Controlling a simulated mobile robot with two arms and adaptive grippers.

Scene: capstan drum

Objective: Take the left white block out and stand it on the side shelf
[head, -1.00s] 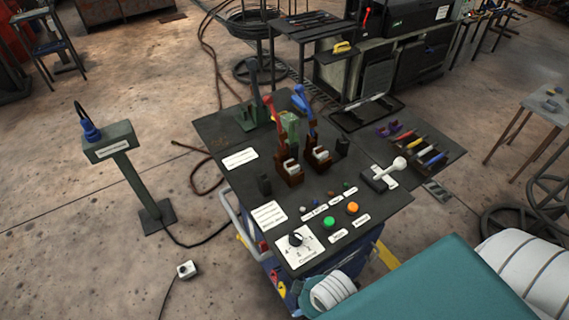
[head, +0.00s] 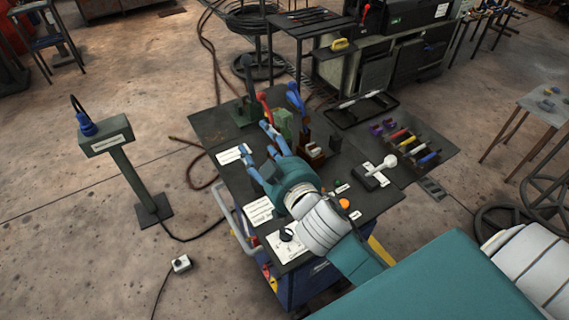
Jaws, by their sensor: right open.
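My right gripper (head: 257,140) reaches in from the lower right over the console. Its blue fingers are spread apart, with nothing seen between them, near the console's left part. The left white block's holder is hidden behind my gripper and wrist. The other white block (head: 315,149) sits in a red-brown holder just right of the gripper. Flat dark shelf surfaces extend from the console on the left (head: 208,127) and on the right (head: 440,168); I cannot tell which is the side shelf. My left gripper is not in view.
A red lever (head: 263,103), a blue lever (head: 296,97) and a green block (head: 284,122) stand behind the gripper. A white-knobbed lever (head: 388,162) stands to the right, near several coloured handles (head: 402,136). A black tray (head: 362,109) lies at the back.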

